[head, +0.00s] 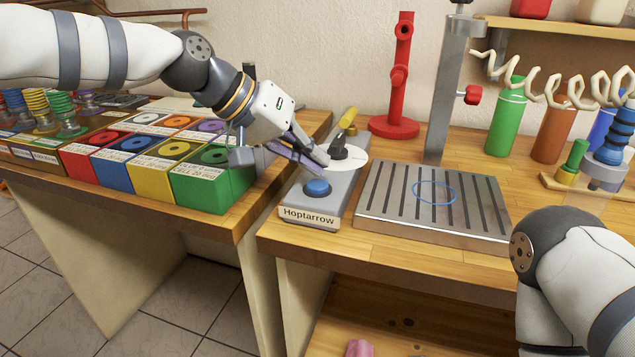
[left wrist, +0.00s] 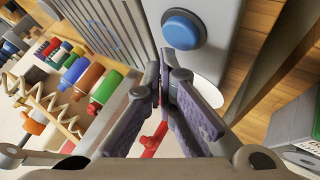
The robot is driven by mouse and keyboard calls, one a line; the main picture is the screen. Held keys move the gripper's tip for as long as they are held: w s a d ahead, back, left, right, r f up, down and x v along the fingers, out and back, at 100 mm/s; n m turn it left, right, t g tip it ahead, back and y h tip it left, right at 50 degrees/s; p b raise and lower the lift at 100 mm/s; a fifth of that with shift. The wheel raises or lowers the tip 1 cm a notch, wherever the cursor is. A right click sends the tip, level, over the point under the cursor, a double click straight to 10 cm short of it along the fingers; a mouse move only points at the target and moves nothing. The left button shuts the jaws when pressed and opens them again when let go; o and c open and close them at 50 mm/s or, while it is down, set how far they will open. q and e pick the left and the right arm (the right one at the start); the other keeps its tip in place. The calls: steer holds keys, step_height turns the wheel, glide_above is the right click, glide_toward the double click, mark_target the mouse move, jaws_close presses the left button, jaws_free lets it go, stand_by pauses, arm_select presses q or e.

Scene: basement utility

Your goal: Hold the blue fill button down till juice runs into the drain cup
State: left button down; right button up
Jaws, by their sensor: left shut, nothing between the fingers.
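The blue fill button (head: 317,188) sits near the front end of a grey control box (head: 343,204) labelled "Hoptarrow". My left gripper (head: 326,163) is shut and empty, with its fingertips just behind and above the button. In the left wrist view the blue button (left wrist: 184,30) lies beyond the shut fingertips (left wrist: 165,62), and a gap shows between them. The button looks raised. A slatted metal drain tray (head: 386,218) stands right of the box, with a blue ring (head: 435,192) on it. I cannot make out a drain cup or running juice. My right gripper is out of view.
A black knob (head: 340,150) on a white dial is close behind my left fingers. A metal post (head: 446,90) and red stand (head: 398,126) rise behind. Coloured boxes (head: 212,190) stand left, bottles (head: 507,122) right. My right forearm covers the lower right corner.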

mark_target(314, 181)
arm_select(q)
steer(key=shift+f, duration=0.15)
steer(key=shift+f, duration=0.3)
steer(key=shift+f, duration=0.5)
stand_by(1.1)
steer(key=shift+r, duration=0.15)
stand_by(2.7)
steer(key=shift+r, duration=0.8)
steer(key=shift+r+p, duration=0.5)
steer(key=shift+r, duration=2.05)
steer(key=shift+f, duration=0.1)
